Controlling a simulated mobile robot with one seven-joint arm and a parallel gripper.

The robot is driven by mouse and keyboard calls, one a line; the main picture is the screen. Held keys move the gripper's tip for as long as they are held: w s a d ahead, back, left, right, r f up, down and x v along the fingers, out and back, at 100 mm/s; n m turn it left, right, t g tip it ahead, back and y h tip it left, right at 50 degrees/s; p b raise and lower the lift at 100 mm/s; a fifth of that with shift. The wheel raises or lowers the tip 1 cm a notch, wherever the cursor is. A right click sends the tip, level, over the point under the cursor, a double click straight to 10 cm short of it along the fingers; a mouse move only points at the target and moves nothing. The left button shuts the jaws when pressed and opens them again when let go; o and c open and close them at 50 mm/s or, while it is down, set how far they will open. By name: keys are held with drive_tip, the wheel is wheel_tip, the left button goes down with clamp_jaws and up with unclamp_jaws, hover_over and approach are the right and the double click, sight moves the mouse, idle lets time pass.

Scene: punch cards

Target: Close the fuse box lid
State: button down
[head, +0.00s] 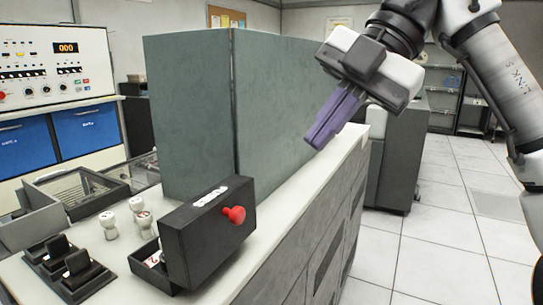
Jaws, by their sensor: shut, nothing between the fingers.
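The fuse box is at the front of the counter, with its dark lid (207,236) standing up, a label strip on its top edge and a red knob (236,214) on the face toward the right. Its low black base (140,262) shows to the left of the lid, with a white piece with a red mark inside. The rest of the inside is hidden behind the lid. My gripper (323,140) has purple fingers, shut and empty. It is in the air above and to the right of the lid, apart from it.
A tall grey-green panel (190,115) stands on the counter behind the fuse box. Several white fuses (108,222), a black holder (68,268) and open trays (75,187) are at the left. A narrow strip of counter (285,205) is clear at the right.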

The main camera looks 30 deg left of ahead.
drive_tip(key=b, duration=0.1)
approach(230, 209)
wheel_tip(230, 209, down, 4)
drive_tip(key=s+d, duration=0.2)
drive_tip(key=a, duration=0.4)
drive_tip(key=shift+f, duration=0.15)
